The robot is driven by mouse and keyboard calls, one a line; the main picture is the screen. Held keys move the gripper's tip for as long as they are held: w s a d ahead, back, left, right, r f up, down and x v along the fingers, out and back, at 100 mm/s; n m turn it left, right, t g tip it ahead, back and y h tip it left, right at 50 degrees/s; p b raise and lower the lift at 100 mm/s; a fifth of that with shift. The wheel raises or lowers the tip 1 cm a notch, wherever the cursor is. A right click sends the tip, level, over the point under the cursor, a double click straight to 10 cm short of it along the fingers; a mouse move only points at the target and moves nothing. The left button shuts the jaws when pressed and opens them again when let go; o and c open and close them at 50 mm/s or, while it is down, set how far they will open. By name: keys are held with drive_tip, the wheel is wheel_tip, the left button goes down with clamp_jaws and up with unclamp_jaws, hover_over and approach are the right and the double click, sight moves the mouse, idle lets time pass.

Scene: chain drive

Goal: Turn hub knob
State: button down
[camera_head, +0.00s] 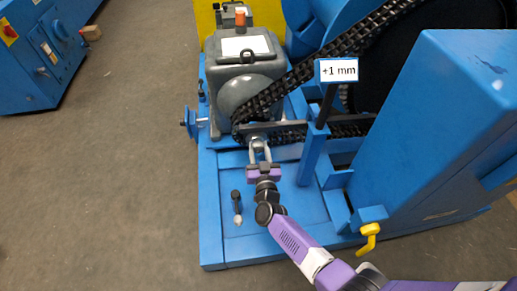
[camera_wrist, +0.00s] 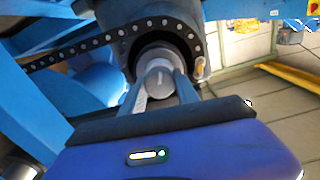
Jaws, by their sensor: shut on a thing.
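The hub knob (camera_wrist: 157,83) is a small grey round piece in the wrist view, at the middle of the dark ring of the chain-side hub. My gripper (camera_wrist: 158,80) is shut on it, one finger on each side. In the head view my gripper (camera_head: 260,144) reaches from below to the hub at the lower end of the chain (camera_head: 290,87). The knob itself is mostly hidden there by the fingers. How far the knob is turned cannot be told.
A grey motor housing (camera_head: 243,58) stands behind the hub. A post with a "+1 mm" sign (camera_head: 339,70) and a large blue guard (camera_head: 430,130) stand to the right. A yellow handle (camera_head: 369,238) is at lower right.

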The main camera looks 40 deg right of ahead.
drive_tip(key=m, duration=0.4)
drive_tip(key=shift+m+b, duration=0.35)
drive_tip(key=shift+m, duration=0.05)
drive_tip(key=c, duration=0.9)
unclamp_jaws()
drive_tip(key=shift+s, duration=0.1)
drive_tip(key=p+v, duration=0.3)
drive_tip(key=v, duration=0.4)
drive_tip(key=shift+s+a, duration=0.2)
drive_tip(key=shift+s, duration=0.1)
